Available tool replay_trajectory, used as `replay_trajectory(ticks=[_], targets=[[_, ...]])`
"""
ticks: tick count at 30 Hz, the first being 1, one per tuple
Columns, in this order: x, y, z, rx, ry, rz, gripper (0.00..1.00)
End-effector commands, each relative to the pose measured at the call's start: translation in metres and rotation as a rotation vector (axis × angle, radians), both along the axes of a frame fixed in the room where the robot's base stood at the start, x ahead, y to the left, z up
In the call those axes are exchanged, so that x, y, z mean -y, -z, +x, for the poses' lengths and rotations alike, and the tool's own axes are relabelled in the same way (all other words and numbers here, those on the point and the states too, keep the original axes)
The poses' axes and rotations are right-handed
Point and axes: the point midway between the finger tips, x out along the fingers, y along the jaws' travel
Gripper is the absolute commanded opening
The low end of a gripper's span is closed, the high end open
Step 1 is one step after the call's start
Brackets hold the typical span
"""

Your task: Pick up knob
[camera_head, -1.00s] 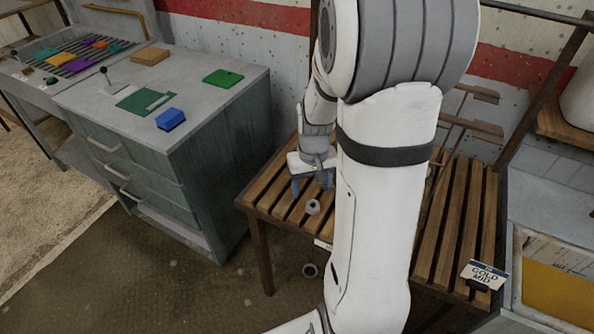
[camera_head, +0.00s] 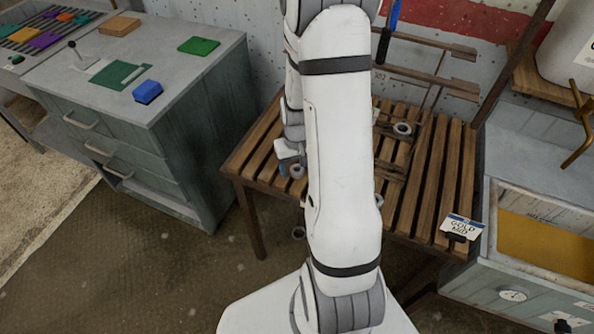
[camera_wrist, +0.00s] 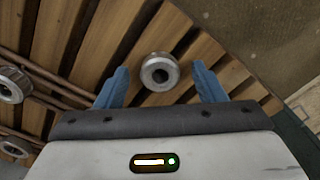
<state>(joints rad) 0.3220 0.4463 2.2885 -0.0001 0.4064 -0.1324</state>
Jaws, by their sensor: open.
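A round grey metal knob (camera_wrist: 160,72) with a dark centre hole sits on the slatted wooden bench in the wrist view. My gripper (camera_wrist: 160,90) is open, with its two blue fingers on either side of the knob and apart from it. In the head view the knob (camera_head: 297,171) shows beside my gripper (camera_head: 289,163), left of my arm. My arm hides part of the gripper there.
Similar grey round pieces lie at the left of the wrist view (camera_wrist: 14,84) and on the bench's right part (camera_head: 402,129). A green-grey cabinet (camera_head: 190,130) stands left.

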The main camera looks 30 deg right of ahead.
Motion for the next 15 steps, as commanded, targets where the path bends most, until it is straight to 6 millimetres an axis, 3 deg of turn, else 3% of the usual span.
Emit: replay_trajectory(ticks=[4,15], targets=[[0.0002,-0.0002,-0.0001,0.000,0.000,0.000,0.61],[0.0005,-0.0005,-0.0002,0.000,0.001,0.000,0.31]])
